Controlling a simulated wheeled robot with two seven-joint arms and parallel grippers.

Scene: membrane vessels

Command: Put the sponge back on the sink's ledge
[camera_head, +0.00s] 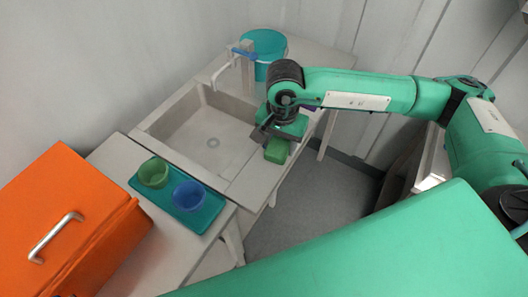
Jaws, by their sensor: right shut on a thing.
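The green sponge (277,151) is at the front right of the sink (205,140), over or on its front ledge (255,172). I cannot tell whether it touches the ledge. My right gripper (272,137) is above the sponge and shut on it, with its fingers partly hidden by the wrist. The arm hides part of the sink's right side. My left gripper is not in view.
A teal bucket (265,48) stands behind the sink, beside the tap (246,75). A teal tray (200,218) with a green cup (153,173) and a blue cup (188,196) lies left of the sink. An orange box (75,205) stands further left. The sink basin looks empty.

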